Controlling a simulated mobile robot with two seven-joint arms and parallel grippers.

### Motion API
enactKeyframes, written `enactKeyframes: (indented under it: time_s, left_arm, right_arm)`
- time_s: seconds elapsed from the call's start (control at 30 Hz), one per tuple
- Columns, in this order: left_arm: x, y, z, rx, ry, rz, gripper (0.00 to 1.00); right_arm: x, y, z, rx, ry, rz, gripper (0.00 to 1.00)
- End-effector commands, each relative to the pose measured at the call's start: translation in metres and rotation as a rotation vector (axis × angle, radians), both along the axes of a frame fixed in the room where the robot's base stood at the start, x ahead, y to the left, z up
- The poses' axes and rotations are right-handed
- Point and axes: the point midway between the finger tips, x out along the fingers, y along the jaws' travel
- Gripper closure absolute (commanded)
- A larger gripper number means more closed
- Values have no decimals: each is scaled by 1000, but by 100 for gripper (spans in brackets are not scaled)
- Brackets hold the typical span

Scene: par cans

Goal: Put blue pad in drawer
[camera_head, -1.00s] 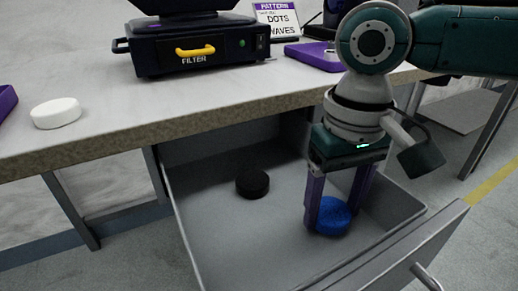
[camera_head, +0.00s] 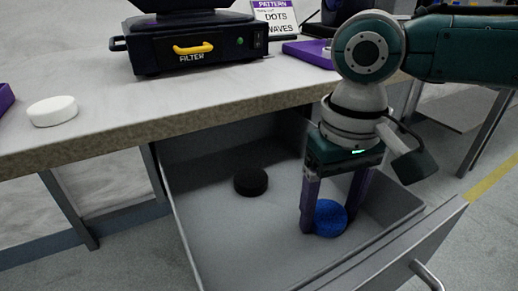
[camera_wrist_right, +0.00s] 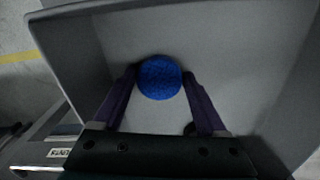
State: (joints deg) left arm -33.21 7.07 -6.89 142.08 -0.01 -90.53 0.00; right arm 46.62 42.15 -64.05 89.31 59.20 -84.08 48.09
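The blue pad (camera_head: 330,218) is a round, rough-faced disc low inside the open grey drawer (camera_head: 213,245). It also shows in the right wrist view (camera_wrist_right: 160,77). My right gripper (camera_head: 331,215) points down into the drawer, its two purple fingers on either side of the pad. In the right wrist view the fingertips (camera_wrist_right: 160,75) stand close to the pad's edges, and the fingers look open around it. Whether one side still touches is hard to see. My left gripper is in neither view.
A black disc (camera_head: 250,181) lies on the drawer floor to the left. The drawer front (camera_head: 400,245) is pulled out. On the counter (camera_head: 160,115) above are a white disc (camera_head: 53,111), a black filter box (camera_head: 190,48) and a purple pad (camera_head: 308,52).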

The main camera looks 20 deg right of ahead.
Motion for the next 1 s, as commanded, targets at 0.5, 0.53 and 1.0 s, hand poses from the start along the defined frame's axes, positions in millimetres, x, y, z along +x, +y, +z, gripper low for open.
enactKeyframes:
  time_s: [0.5,0.53,1.0]
  left_arm:
    - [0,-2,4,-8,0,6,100]
    - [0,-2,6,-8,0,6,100]
    - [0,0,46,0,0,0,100]
  right_arm:
    - [0,0,6,0,0,-1,0]
    - [0,0,10,0,0,-1,0]
    - [0,0,93,1,-1,0,0]
